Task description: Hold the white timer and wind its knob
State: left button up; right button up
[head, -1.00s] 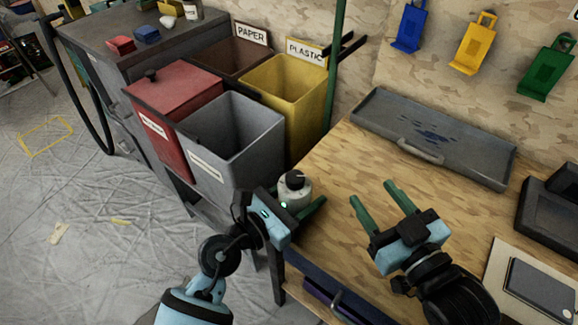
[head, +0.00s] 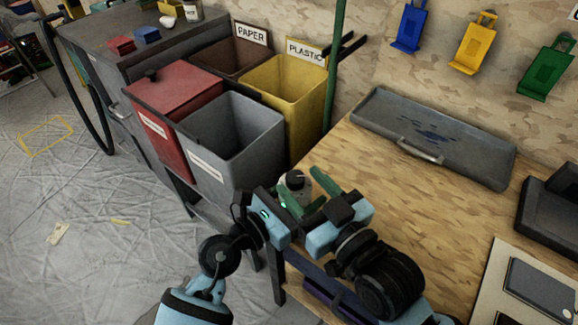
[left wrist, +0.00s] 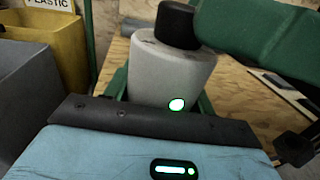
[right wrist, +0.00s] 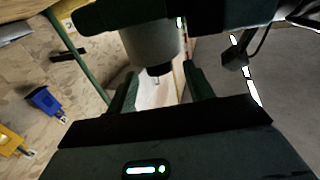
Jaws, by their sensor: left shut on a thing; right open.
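My left gripper (head: 300,208) is shut on the timer body. My right gripper (head: 306,188) is open, its green fingers reaching toward the timer's top. In the right wrist view the knob (right wrist: 158,69) appears between the open right fingers; I cannot tell whether they touch it.
A grey tray (head: 375,98) with a handle lies at the table's back. Grey (head: 262,140), yellow (head: 310,92) and red (head: 165,92) bins stand left of the table. A tablet (head: 540,290) lies at the front right. The table's middle is clear.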

jog(key=shift+x, duration=2.55)
jog(key=shift+c, duration=0.4)
jog(key=c, duration=0.9)
jog(key=shift+m+t+h, duration=0.5)
jog(key=shift+m+h, duration=0.2)
jog(key=shift+h, duration=0.3)
jog(key=shift+d, duration=0.1)
jog(key=o, duration=1)
